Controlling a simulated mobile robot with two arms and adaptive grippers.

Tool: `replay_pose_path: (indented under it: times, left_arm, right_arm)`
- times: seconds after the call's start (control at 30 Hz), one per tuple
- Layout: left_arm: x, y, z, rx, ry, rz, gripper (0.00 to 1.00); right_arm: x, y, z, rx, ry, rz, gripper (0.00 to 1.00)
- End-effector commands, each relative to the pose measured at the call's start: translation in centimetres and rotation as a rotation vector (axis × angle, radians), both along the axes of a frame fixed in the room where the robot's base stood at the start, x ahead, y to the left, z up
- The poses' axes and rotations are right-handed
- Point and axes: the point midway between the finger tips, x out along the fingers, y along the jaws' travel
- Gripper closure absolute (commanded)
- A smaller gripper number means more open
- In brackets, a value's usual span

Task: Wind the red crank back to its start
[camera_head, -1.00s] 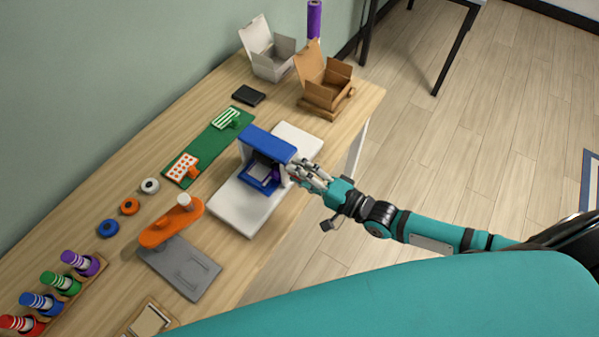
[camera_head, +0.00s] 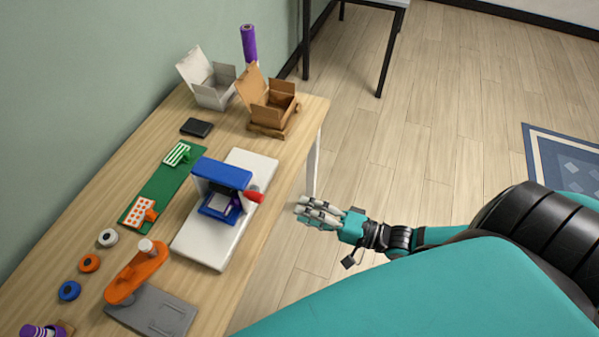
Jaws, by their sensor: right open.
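The red crank (camera_head: 254,196) sticks out from the right side of the blue press frame (camera_head: 223,174), which stands on a white base board (camera_head: 194,236) on the table. A purple part shows inside the frame beside the crank. My right gripper (camera_head: 300,210) is open and empty, a short way right of the crank and apart from it, out past the table's edge. My left gripper is not in view.
An orange crank-like arm (camera_head: 136,273) with a white knob stands on a grey plate (camera_head: 152,309). A green strip (camera_head: 163,187) holds stamps. An open brown box (camera_head: 270,105) and white box (camera_head: 210,85) stand at the back.

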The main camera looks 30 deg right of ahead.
Motion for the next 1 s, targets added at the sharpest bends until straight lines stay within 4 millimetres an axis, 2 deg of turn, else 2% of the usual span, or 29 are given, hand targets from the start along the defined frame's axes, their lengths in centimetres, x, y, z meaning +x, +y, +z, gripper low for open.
replay_pose_path:
  times: [0.2,0.3,0.37,0.47,0.6,0.7,0.83,1.0]
  left_arm:
    - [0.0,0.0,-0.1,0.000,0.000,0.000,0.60]
    - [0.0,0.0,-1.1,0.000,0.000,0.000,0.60]
    - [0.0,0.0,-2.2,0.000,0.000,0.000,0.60]
    - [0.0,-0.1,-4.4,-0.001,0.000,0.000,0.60]
    - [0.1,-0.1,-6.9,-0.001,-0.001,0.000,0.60]
    - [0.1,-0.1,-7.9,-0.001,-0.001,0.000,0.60]
    - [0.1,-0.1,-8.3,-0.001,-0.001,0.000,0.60]
    - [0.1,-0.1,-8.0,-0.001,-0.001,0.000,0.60]
  right_arm:
    - [0.0,0.0,-0.1,-0.004,-0.004,0.000,0.52]
    - [-0.4,0.3,-0.4,-0.070,-0.075,0.005,0.52]
    - [-0.9,0.6,-0.6,-0.162,-0.168,0.007,0.52]
    - [-1.9,0.5,-0.8,-0.405,-0.389,0.004,0.52]
    - [-3.3,-0.7,-0.8,-0.798,-0.689,-0.006,0.52]
    - [-4.0,-1.8,-0.8,-1.028,-0.840,-0.002,0.52]
    - [-4.4,-2.5,-0.5,-1.189,-0.942,0.006,0.52]
    - [-3.3,-1.8,-0.1,-1.215,-0.964,0.006,0.52]
